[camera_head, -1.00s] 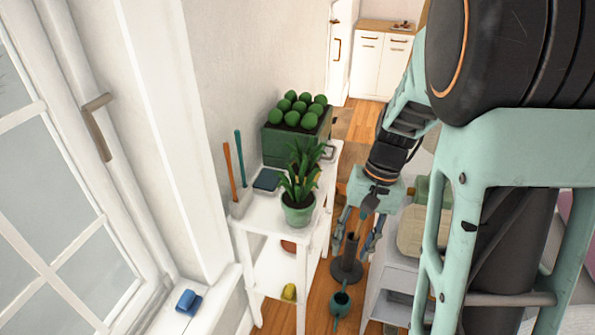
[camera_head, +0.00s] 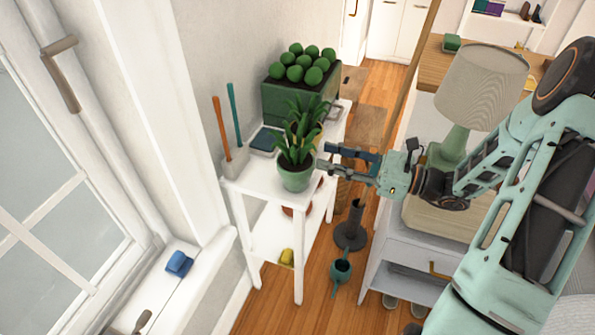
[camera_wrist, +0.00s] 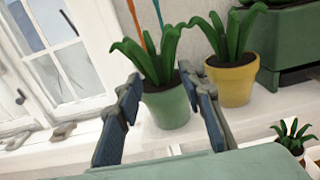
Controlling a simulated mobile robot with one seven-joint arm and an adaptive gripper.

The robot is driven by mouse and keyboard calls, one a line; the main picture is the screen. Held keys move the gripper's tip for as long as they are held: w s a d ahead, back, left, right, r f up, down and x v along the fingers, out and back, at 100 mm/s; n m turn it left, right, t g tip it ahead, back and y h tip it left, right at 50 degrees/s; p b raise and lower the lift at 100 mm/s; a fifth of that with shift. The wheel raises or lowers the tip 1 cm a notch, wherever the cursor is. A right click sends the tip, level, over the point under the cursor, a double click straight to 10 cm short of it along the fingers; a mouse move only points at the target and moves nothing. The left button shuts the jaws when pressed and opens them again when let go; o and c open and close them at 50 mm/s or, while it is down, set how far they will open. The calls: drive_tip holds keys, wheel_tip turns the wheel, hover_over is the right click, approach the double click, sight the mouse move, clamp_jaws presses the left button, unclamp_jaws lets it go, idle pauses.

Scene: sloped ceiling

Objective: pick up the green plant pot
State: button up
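The green plant pot (camera_head: 295,177) holds a leafy plant and stands upright near the front edge of the white shelf's top. In the wrist view the green pot (camera_wrist: 167,107) shows between my fingers, farther off than the fingertips. My gripper (camera_head: 325,158) is just right of the plant in the head view, pointing left toward it. In the wrist view my gripper (camera_wrist: 158,95) is open, its two fingers wide apart with nothing held. I cannot tell whether a fingertip touches the leaves.
A yellow pot (camera_wrist: 231,82) with a similar plant stands right of the green pot in the wrist view. A green planter (camera_head: 290,103) is behind on the white shelf (camera_head: 240,184). A lamp (camera_head: 478,88) stands on the cabinet at right.

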sight(300, 152)
drive_tip(key=x, duration=0.4)
drive_tip(key=b+x, duration=0.1)
drive_tip(key=x, duration=0.4)
drive_tip(key=shift+s+f, duration=0.25)
drive_tip(key=shift+c, duration=0.7)
clamp_jaws()
